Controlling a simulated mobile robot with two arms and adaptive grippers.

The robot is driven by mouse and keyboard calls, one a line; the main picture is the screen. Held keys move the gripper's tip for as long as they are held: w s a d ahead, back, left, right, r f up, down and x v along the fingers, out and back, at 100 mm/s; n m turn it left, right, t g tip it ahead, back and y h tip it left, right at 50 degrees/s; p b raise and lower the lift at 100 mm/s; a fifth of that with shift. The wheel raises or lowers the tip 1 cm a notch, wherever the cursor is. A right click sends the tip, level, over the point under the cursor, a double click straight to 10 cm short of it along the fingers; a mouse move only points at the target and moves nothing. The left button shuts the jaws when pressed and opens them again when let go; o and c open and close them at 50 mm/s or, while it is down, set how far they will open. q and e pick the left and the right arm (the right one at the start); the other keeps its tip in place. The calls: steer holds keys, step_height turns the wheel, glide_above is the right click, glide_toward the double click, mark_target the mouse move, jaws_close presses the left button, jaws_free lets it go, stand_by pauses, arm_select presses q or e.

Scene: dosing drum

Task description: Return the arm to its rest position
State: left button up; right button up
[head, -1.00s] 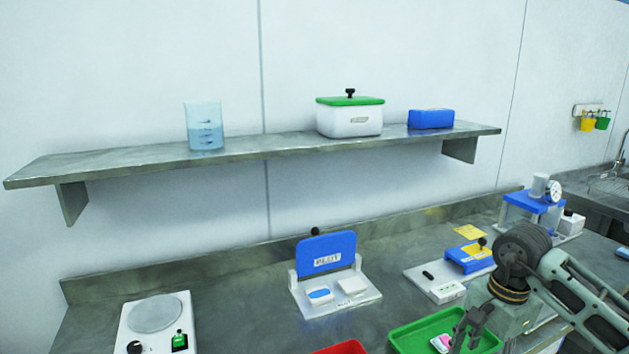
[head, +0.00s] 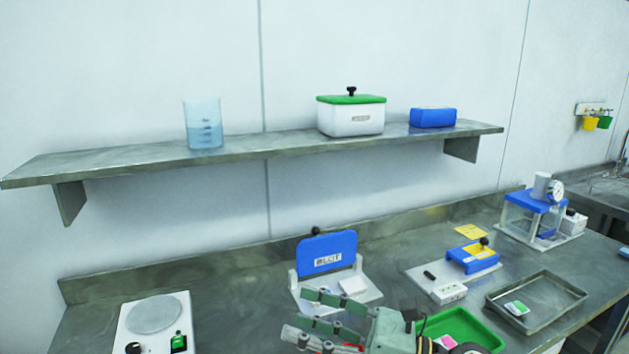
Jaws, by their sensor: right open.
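My right gripper (head: 302,318) is at the bottom middle of the head view, its fingers pointing left. The fingers are apart and nothing shows between them. It passes in front of the lower part of the white stand with the blue "PILOT" panel (head: 327,254). Its wrist covers part of the green tray (head: 462,323), and only a sliver of red shows beside the hand. My left gripper is not in view.
A hot plate (head: 153,314) is at the left. A white base with a blue clamp (head: 472,258), a metal tray (head: 560,291) holding a small green-and-white item, and a blue-topped clear box (head: 533,217) are at the right. The wall shelf (head: 275,146) holds a beaker and boxes.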

steer(key=w+d+r+m+t+h, duration=0.1)
steer(key=w+d+m+t+h, duration=0.3)
steer(key=m+t, duration=0.55)
steer(key=w+d+m+t+h, duration=0.1)
steer(key=d+m+t+h, duration=0.5)
steer(key=m, duration=0.8)
steer(key=s+d+f+m+g+h, duration=0.25)
steer(key=d+f+m+h, duration=0.3)
steer(key=f+m, duration=0.3)
steer(key=s+d+f+m+g+h, duration=0.2)
steer(key=d+f+m+g+h, duration=0.2)
steer(key=d+f+m, duration=0.4)
steer(key=s+a+f+m+g+y, duration=0.1)
steer(key=s+f+m+g, duration=0.2)
steer(key=s+f+g, duration=0.65)
steer(key=s+a+f+m+g, duration=0.1)
steer(key=s+f+m+g, duration=0.15)
steer(key=s+f, duration=1)
steer(key=f, duration=0.8)
steer(key=s+f, duration=0.2)
steer(key=f, duration=0.9)
steer(key=s+d+f+g, duration=0.2)
steer(key=s+f, duration=1.5)
steer(key=shift+d+f, duration=0.2)
steer(key=shift+d, duration=0.2)
steer(key=shift+s, duration=0.1)
